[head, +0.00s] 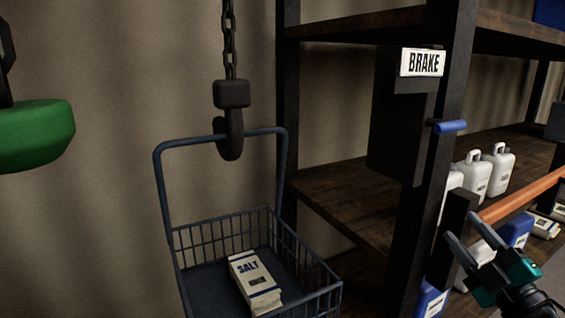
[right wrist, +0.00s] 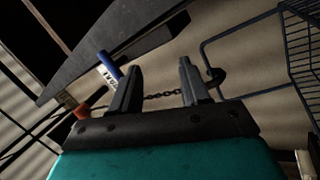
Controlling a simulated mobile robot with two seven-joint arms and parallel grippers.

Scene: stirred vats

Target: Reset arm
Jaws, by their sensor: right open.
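My right gripper (head: 459,226) is at the lower right of the head view, in front of the shelf. Its two fingers are apart with nothing between them. In the right wrist view the open fingers (right wrist: 158,76) point toward the wall and chain, and the gap is empty. A blue brake handle (head: 450,127) sticks out from the shelf post above the gripper, apart from it. The handle also shows in the right wrist view (right wrist: 109,65), left of the fingers. My left gripper is not in view.
A blue wire basket (head: 283,237) holding a SALT package (head: 254,281) hangs from a chain hook (head: 232,122). A BRAKE sign (head: 422,62) is on the shelf. White jugs (head: 500,165) stand behind an orange bar (head: 520,198). A green object (head: 35,135) hangs at far left.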

